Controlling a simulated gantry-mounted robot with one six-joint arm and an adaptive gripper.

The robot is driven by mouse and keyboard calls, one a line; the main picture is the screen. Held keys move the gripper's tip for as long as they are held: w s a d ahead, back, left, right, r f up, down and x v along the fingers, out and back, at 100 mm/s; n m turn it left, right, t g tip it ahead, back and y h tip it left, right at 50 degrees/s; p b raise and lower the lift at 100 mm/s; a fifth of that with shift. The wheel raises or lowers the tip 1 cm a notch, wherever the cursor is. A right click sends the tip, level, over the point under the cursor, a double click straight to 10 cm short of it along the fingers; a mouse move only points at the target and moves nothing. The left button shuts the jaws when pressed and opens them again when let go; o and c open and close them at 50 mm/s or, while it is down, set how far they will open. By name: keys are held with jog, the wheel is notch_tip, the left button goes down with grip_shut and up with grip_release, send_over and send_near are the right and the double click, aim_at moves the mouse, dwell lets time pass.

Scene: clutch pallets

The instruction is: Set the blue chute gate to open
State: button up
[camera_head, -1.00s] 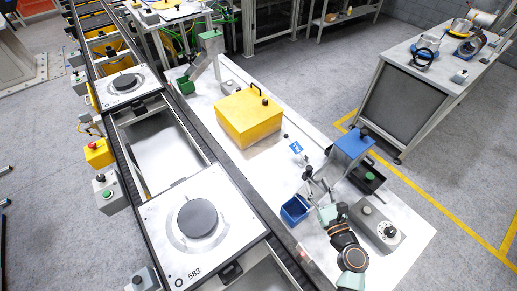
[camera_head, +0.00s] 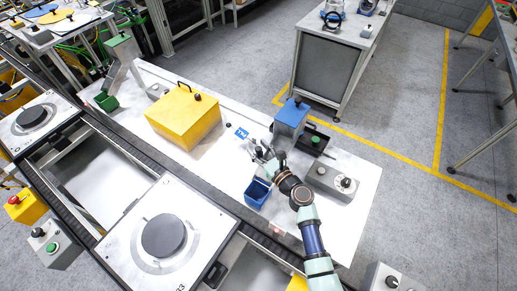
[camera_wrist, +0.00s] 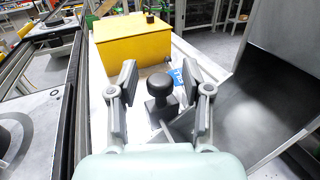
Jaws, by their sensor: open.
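The blue chute (camera_head: 291,117) stands on the white table, with a blue bin (camera_head: 257,193) in front of its lower end. My gripper (camera_head: 262,155) is beside the chute, above the bin. In the wrist view, my gripper (camera_wrist: 160,72) is open, with one finger on each side of a black round knob (camera_wrist: 159,86) on a dark square base. The knob appears between the fingers with gaps on both sides. The grey chute wall (camera_wrist: 285,65) fills the right of that view. The gate plate and its position cannot be made out.
A yellow box (camera_head: 183,117) stands left of the chute, with a blue tag (camera_head: 241,133) between them. A grey control box (camera_head: 333,182) is right of my gripper. A green chute (camera_head: 122,50) stands farther left. The conveyor (camera_head: 120,155) runs along the table's near side.

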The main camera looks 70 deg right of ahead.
grip_shut()
jog(key=w+d+b, duration=0.1)
jog(key=w+b, duration=0.1)
jog(key=w, duration=0.6)
jog(key=shift+d+f, duration=0.1)
jog(key=shift+f, duration=0.05)
grip_release()
jog(key=shift+w, duration=0.15)
